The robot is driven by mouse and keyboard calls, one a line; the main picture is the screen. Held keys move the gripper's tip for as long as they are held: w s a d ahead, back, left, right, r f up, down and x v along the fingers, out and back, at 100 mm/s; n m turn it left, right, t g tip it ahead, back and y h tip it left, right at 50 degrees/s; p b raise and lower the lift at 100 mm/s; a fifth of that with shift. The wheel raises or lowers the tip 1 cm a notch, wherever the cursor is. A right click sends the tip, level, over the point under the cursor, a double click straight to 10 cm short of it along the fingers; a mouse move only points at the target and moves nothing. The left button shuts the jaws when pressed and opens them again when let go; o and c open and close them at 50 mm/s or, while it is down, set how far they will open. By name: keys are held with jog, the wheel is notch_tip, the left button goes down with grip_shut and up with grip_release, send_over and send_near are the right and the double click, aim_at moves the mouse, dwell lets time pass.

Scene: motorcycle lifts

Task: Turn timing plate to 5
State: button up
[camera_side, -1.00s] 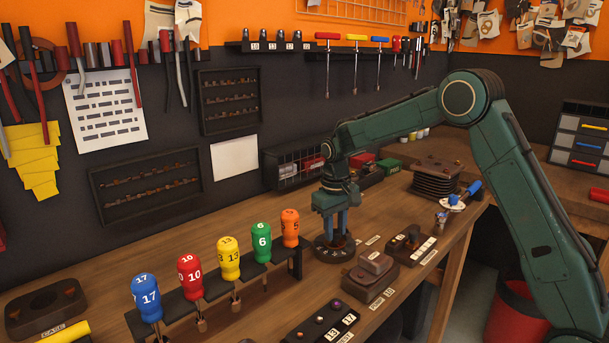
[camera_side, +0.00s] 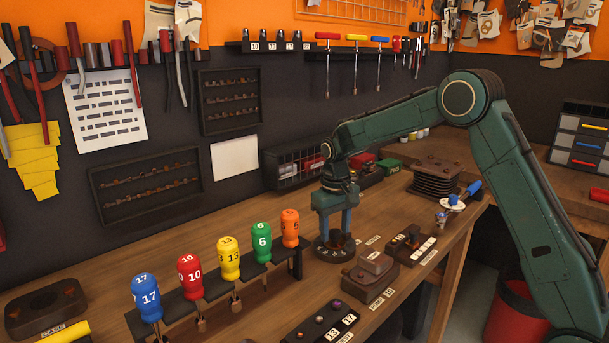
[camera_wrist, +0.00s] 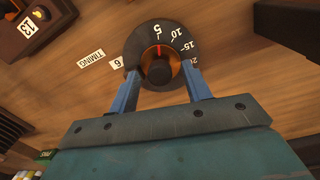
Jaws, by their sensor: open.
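The timing plate is a dark round dial (camera_wrist: 181,34) with white numbers 5, 10, 15 and 20 on its face. It also shows on the bench in the side view (camera_side: 323,252). An orange-brown ring surrounds the dark centre knob (camera_wrist: 159,71), and a red line on it points up toward the 5 in the wrist view. My gripper (camera_wrist: 161,82) is above the dial with its blue fingers apart, one on each side of the knob. It also shows in the side view (camera_side: 335,234). I cannot tell whether the fingertips touch the dial. Part of the rim is hidden by the fingers.
A TIMING label (camera_wrist: 91,58) and a small card marked 6 (camera_wrist: 117,63) lie beside the dial.

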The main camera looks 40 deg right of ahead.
aim_at(333, 231)
jog(key=m, duration=0.5)
jog(key=shift+w+r, duration=0.1)
jog(key=shift+r, duration=0.25)
notch_tip(333, 231, up, 13)
jog(key=s+a+r+n+t, duration=0.2)
jog(key=s+a, duration=0.1)
jog(key=s, duration=0.8)
jog(key=s+a+r+n+t, duration=0.2)
jog(key=s+a+r+n, duration=0.1)
jog(key=s, duration=0.9)
jog(key=shift+s+r, duration=0.25)
jog(key=shift+s, duration=0.05)
dwell(0.7)
jog(key=shift+s+a, duration=0.1)
jog(key=shift+s, duration=0.05)
